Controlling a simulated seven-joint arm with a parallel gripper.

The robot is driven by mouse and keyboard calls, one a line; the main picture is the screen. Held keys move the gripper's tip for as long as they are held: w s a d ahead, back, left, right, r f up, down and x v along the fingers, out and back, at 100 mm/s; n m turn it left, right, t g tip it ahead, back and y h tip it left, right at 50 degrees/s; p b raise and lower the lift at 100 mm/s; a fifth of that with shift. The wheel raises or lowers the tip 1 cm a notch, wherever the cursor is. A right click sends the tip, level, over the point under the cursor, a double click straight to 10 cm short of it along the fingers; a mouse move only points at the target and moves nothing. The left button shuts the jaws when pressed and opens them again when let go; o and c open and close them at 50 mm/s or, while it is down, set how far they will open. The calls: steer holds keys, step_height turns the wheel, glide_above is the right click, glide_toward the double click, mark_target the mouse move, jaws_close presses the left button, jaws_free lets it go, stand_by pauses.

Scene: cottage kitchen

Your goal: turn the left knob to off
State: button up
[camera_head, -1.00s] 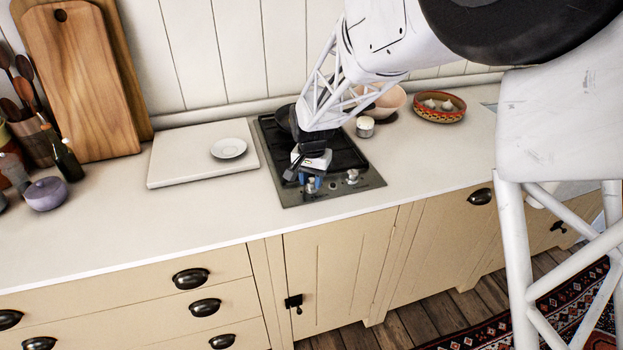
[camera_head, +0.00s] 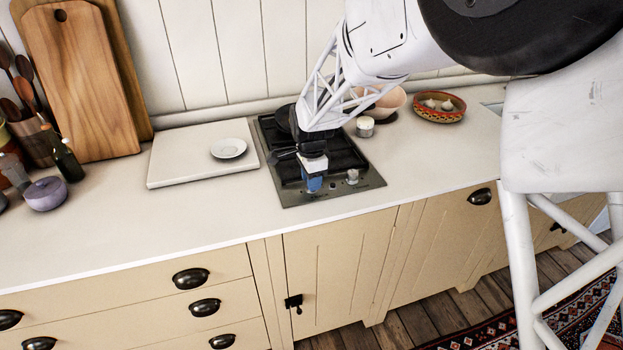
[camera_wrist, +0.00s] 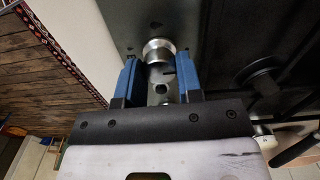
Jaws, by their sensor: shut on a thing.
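The hob (camera_head: 292,198) is set in the counter, with its knobs along the front edge. My gripper (camera_head: 314,184) points down over the left knob's place, and its blue fingers hide that knob in the head view. In the wrist view, my gripper's two blue fingers (camera_wrist: 157,66) stand on either side of the round silver left knob (camera_wrist: 158,47), shut on it. The knob's setting cannot be read. The right knob (camera_head: 352,177) stands clear, to the right of my gripper.
A pan (camera_head: 284,118) sits at the back of the hob, partly behind my arm. A small white pot (camera_head: 365,126) and a patterned bowl (camera_head: 440,106) stand to the right. A white board (camera_head: 180,168) with a plate (camera_head: 228,148) lies to the left. The front counter is clear.

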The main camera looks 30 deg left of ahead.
steer(key=shift+m, duration=0.4)
steer(key=o, duration=0.6)
steer(key=shift+o, duration=0.2)
steer(key=shift+r, duration=0.1)
steer(key=shift+r, duration=3.8)
